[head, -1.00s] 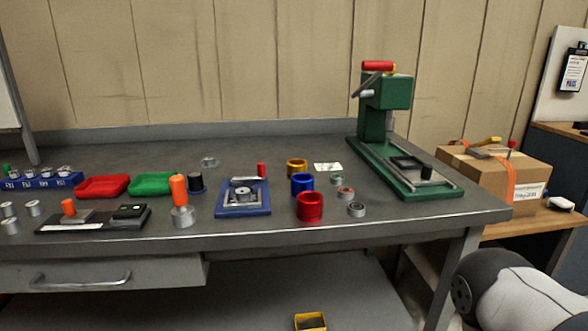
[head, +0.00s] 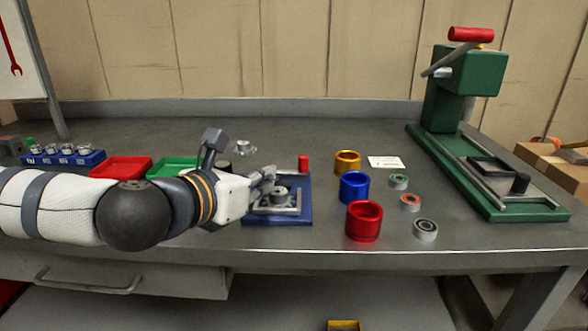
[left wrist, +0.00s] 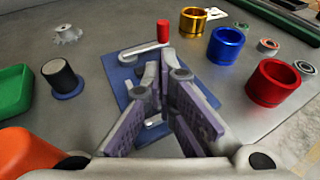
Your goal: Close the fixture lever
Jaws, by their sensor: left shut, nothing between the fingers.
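The fixture is a blue plate (head: 307,194) on the bench, with metal rails and a round grey part (head: 280,193). Its lever ends in an upright red knob (head: 303,163) at the plate's far right. In the left wrist view, the grey lever bar (left wrist: 143,50) runs from the plate's far left to the red knob (left wrist: 163,31). My left gripper (head: 268,180) is shut and empty, low over the plate's left part, apart from the knob. In the left wrist view its fingers (left wrist: 160,80) hide much of the plate's middle. My right gripper is not in view.
Red (head: 363,221), blue (head: 354,187) and gold (head: 347,162) rings and several small bearings stand right of the fixture. A green press (head: 470,80) is farther right. Red (head: 122,166) and green (head: 172,167) trays lie left.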

